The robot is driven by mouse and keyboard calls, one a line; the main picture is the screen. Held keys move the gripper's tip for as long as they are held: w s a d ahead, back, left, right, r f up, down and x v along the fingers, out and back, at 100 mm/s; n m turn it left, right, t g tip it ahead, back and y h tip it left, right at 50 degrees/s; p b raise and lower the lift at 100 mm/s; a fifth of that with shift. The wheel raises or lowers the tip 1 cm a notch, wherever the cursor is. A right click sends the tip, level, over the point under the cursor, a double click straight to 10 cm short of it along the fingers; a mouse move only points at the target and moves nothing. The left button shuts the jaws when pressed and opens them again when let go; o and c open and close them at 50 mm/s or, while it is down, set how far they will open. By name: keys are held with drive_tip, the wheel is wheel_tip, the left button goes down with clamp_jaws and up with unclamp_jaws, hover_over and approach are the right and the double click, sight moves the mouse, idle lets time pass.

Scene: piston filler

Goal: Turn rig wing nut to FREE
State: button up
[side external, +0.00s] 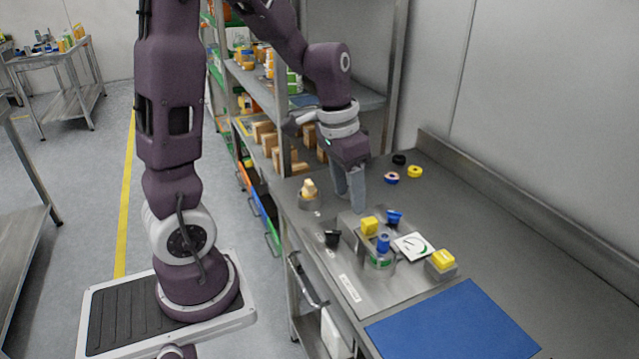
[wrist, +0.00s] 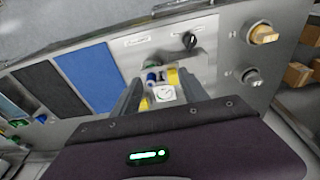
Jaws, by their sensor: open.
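The filling rig (side external: 385,275) is a steel plate on the bench. On it are a yellow block (side external: 369,226), a blue-capped clear cylinder (side external: 383,243), a small blue part (side external: 393,217) and a white dial (side external: 412,246), which also shows in the wrist view (wrist: 165,93). A black knob (side external: 332,238) and a beige winged knob (side external: 309,188) stand along the front edge. The wrist view also shows a grey knob (wrist: 252,77). I cannot tell for certain which is the wing nut, and no FREE mark is readable. My gripper (side external: 350,203) is open and empty, pointing down behind the rig.
A yellow-topped block (side external: 442,260) stands right of the dial. A blue mat (side external: 455,325) lies nearer the camera. Several rings, including a yellow one (side external: 415,171), lie at the back. A shelf with boxes (side external: 264,131) stands left of the bench. The bench's right side is clear.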

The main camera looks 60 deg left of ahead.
drive_tip(key=s+d+r+t, duration=0.2)
drive_tip(key=s+d+r, duration=0.6)
drive_tip(key=s+r, duration=0.1)
drive_tip(key=shift+s+d+t, duration=0.25)
drive_tip(key=shift+s+t, duration=0.05)
drive_tip(key=shift+s, duration=0.15)
drive_tip(key=m+g, duration=0.1)
drive_tip(key=g, duration=0.3)
hover_over(333, 234)
wheel_tip(333, 234, down, 18)
drive_tip(key=shift+d+f, duration=0.1)
drive_tip(key=shift+d, duration=0.05)
wheel_tip(333, 234, down, 7)
drive_tip(key=shift+f, duration=0.2)
